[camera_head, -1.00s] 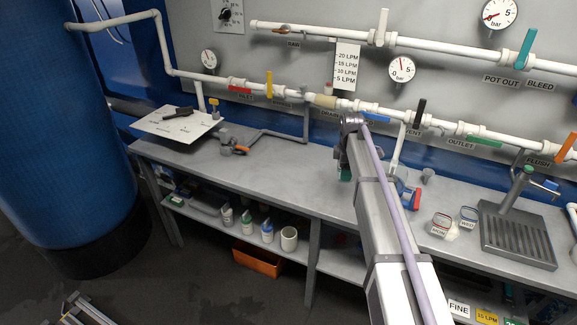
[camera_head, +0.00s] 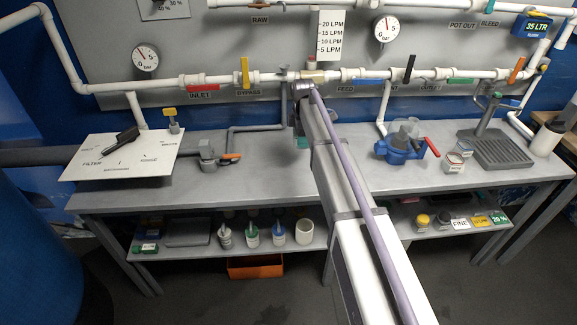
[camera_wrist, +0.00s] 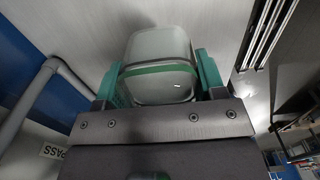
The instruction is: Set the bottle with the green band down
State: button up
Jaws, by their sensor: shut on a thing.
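A pale, translucent bottle with a green band (camera_wrist: 160,70) sits between the teal fingers of my gripper (camera_wrist: 160,88) in the wrist view. My gripper is shut on it. In the head view, my gripper (camera_head: 302,142) is at the back of the grey bench (camera_head: 240,172), in front of the pipes. My own arm hides most of the gripper and the bottle there. I cannot tell whether the bottle touches the bench.
A white panel (camera_head: 100,170) and a valve with an orange handle (camera_head: 212,158) are left of my arm. A blue pump-like device (camera_head: 395,152) and a grey drain tray (camera_head: 505,152) are right. Several bottles (camera_head: 251,234) stand on the lower shelf.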

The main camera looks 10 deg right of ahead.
jog(key=shift+d, duration=0.15)
jog(key=f+b, duration=0.6)
jog(key=shift+d+f+b, duration=0.25)
jog(key=shift+f+b, duration=0.05)
notch_tip(320, 180, down, 4)
jog(key=b, duration=0.4)
jog(key=o, duration=1)
jog(key=shift+r, duration=0.15)
jog(key=shift+r, duration=0.1)
